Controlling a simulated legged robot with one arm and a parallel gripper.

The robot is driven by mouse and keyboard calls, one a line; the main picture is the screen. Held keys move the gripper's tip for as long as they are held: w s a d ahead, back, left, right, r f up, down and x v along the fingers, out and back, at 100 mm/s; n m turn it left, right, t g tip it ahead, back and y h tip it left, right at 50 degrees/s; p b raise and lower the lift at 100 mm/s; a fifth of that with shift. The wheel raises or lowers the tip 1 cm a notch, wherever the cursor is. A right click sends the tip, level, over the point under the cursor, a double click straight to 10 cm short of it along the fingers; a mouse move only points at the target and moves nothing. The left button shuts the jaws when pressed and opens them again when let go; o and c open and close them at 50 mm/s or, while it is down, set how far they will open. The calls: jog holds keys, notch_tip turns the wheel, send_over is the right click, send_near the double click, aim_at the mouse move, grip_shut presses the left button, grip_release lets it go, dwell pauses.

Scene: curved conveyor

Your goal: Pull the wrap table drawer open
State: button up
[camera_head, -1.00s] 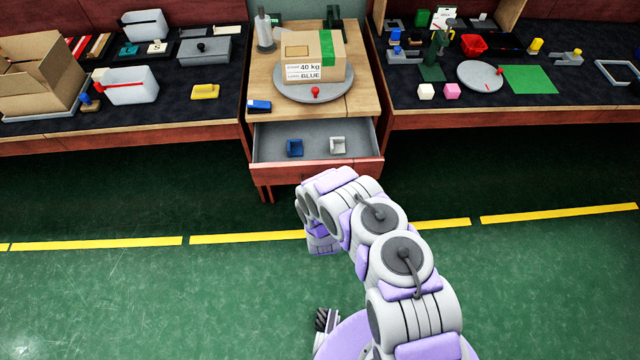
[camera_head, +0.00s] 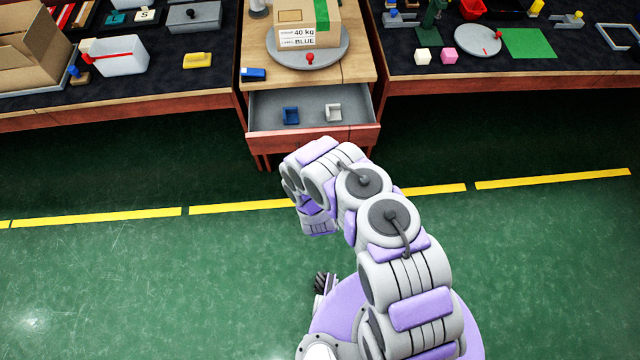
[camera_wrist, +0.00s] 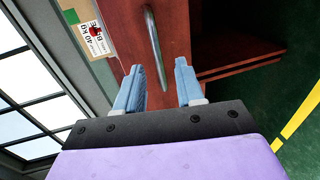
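The wrap table (camera_head: 362,73) has a light wood top and a reddish frame. Its grey-lined drawer (camera_head: 308,98) is out, with the inside showing. In the wrist view the drawer's reddish front (camera_wrist: 175,30) carries a silver bar handle (camera_wrist: 153,40). My gripper (camera_wrist: 159,68) has its two blue fingers spread, one on each side of the handle's near end in the picture. Nothing is clamped, and I cannot tell whether a finger touches the handle. In the head view my arm hides the fingers and handle.
A cardboard box (camera_head: 295,30) stands on the grey turntable (camera_head: 335,52) above. Side tables flank the wrap table. Green floor (camera_head: 120,270) is clear in front.

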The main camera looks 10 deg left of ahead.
jog(key=p+v, duration=0.4)
jog(key=v, duration=0.8)
jog(key=shift+s, duration=0.15)
jog(key=w+d+r+m+g+h, duration=0.2)
jog(key=w+r+m+g+h, duration=0.2)
jog(key=w+r+m, duration=0.65)
jog(key=d+r+m+g, duration=0.4)
jog(key=d+r+g, duration=0.15)
jog(key=r, duration=0.75)
jog(key=s+d+r+m+g, duration=0.2)
jog(key=s+d+r, duration=0.2)
jog(key=s+r, duration=0.35)
jog(key=s+d+r+m+g, duration=0.2)
jog(key=s+d+r, duration=0.2)
jog(key=s+r, duration=0.4)
jog(key=s+d+r+m+g, duration=0.1)
jog(key=s+d+r, duration=0.1)
jog(key=s, duration=0.4)
jog(key=s+d+r+g, duration=0.1)
jog(key=s+d+r, duration=0.1)
jog(key=s+r, duration=0.2)
jog(key=s+d+r+m+g, duration=0.1)
jog(key=s+d+r, duration=0.2)
jog(key=s, duration=0.6)
jog(key=shift+s+r+m, duration=0.35)
jog(key=shift+r, duration=0.15)
